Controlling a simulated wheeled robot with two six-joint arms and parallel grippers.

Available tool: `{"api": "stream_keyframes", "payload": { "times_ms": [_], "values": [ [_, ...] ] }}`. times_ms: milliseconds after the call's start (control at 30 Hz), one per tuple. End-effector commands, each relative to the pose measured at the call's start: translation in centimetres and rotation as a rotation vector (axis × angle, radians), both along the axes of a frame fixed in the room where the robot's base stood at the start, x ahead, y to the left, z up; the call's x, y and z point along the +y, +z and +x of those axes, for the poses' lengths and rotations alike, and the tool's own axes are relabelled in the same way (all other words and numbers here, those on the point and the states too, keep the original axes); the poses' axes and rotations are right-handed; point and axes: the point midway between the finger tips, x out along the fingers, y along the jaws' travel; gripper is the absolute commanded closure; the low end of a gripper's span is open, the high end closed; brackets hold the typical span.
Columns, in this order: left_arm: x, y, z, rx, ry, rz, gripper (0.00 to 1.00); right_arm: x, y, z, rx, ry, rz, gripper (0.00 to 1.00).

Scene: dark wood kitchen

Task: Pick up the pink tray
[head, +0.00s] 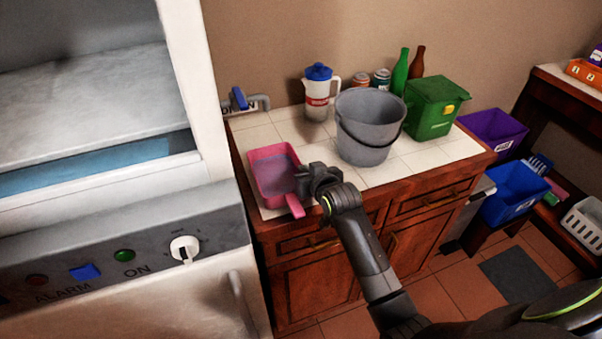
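The pink tray (262,154) lies on the left part of the white tiled counter, with its handle (294,206) toward the front edge. Its inside looks greyish purple. My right gripper (302,180) is at the tray's right side, close to the rim near the handle. The gripper covers a little of that side. I cannot tell whether its fingers touch the tray or whether they are open or shut. My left gripper is not in view.
A grey bucket (370,122) stands right of the tray, with a green box (434,108) beyond it. A white jug (318,97), cans and bottles line the wall. A large white machine (120,262) borders the counter's left side.

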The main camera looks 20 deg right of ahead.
Motion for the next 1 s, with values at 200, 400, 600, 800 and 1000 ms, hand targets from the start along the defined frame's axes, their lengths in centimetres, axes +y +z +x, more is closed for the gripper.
{"api": "stream_keyframes", "payload": {
  "times_ms": [200, 400, 600, 800, 1000],
  "values": [
    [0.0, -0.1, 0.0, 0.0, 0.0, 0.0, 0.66, 0.0, 1.8, 0.1, -0.008, 0.0, 0.001, 1.0],
    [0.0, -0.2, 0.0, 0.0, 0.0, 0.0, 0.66, 0.0, 3.9, 0.1, -0.01, 0.001, 0.001, 1.0],
    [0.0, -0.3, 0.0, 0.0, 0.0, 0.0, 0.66, 0.1, 6.0, 0.1, -0.009, 0.001, 0.001, 1.0],
    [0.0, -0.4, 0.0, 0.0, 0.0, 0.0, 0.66, 0.0, 7.8, 0.1, -0.008, 0.001, 0.0, 1.0],
    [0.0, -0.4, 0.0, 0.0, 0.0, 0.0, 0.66, 0.0, 9.0, 0.1, -0.007, 0.001, 0.002, 1.0]
  ]
}}
